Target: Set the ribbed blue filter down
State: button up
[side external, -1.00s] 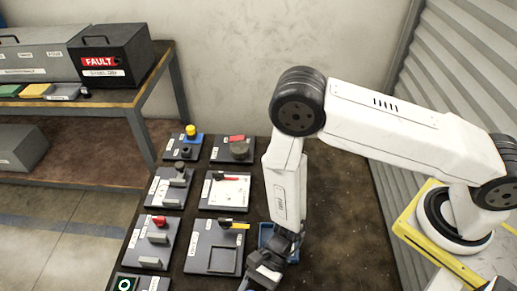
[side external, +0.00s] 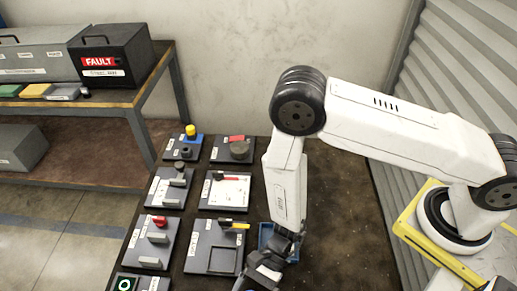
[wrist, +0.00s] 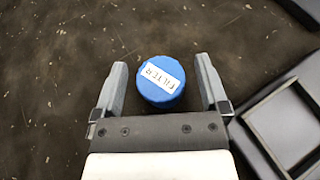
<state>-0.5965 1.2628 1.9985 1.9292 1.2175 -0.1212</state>
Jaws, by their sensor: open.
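The blue filter (wrist: 160,82) is round, with a white label reading FILTER on its top. In the wrist view it is upright on the dark bench top, between my gripper's fingers. My gripper (wrist: 161,62) is open, with a gap on each side of the filter. In the side view my gripper (side external: 262,281) is low over the bench near the bottom edge. A sliver of blue, probably the filter (side external: 249,289), shows under it at the picture's edge. The filter's ribbed side is hardly visible.
A dark plate with a raised square frame (wrist: 247,118) is to the right in the wrist view. A blue bin (side external: 265,237) is partly hidden behind my wrist. Several dark fixture plates line the bench's left side. Bare bench (side external: 340,220) extends to the right.

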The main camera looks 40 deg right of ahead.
jog(key=shift+v, duration=6)
jog(key=shift+r, duration=0.15)
jog(key=shift+d+r+n+g+h, duration=0.3)
jog(key=shift+d+r+n+h, duration=0.1)
jog(key=shift+r+n, duration=0.2)
jog(key=w+d+r+n+t+h, duration=0.2)
jog(key=d+r+n+h, duration=0.4)
jog(key=d, duration=0.4)
jog(key=w+d+r+n+t+h, duration=0.3)
jog(key=d+r+n+t+h, duration=0.2)
jog(key=d+r, duration=0.4)
jog(key=d+n+h, duration=0.1)
jog(key=d+n, duration=0.1)
jog(key=shift+r+n, duration=0.3)
jog(key=shift+r, duration=0.05)
jog(key=shift+o, duration=0.4)
jog(key=shift+a, duration=0.1)
